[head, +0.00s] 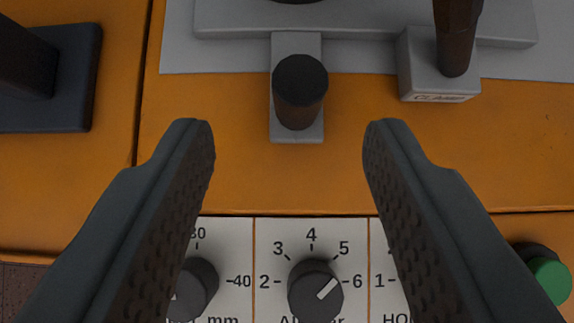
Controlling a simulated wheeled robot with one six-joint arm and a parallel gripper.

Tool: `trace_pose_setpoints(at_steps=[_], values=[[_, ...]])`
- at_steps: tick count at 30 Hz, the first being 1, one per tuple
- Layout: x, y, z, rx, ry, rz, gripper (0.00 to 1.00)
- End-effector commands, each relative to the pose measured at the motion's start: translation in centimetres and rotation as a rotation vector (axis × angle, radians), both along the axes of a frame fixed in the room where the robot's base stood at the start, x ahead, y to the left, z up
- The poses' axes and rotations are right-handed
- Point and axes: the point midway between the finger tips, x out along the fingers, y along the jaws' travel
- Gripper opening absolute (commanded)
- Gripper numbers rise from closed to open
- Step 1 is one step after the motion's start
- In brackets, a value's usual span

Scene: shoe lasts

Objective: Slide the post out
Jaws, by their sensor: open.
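A short dark post (298,95) with a round black top stands upright on a light grey strip (283,50) that reaches out from a grey plate at the top. My gripper (288,140) is open, its two dark ridged fingers to the left and right of the post and nearer to me. Nothing is between the fingertips, and neither finger touches the post.
A brown lever (455,40) rises from a grey block marked CLAMP (430,75) to the right. A dark block (60,85) stands at left. Below are knobs on white dial panels, one dial knob (314,290) in the middle, and a green button (550,280) at right.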

Motion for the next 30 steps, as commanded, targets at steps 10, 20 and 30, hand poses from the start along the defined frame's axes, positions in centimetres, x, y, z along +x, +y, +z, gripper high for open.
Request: trace_pose_setpoints(at_steps=[10, 20, 30], values=[[-4.2, 0.1, 4.3, 0.000, -0.002, 0.001, 0.46], [-5.6, 0.1, 5.6, 0.000, 0.000, 0.001, 0.46], [-5.6, 0.1, 5.6, 0.000, 0.001, 0.001, 0.46]])
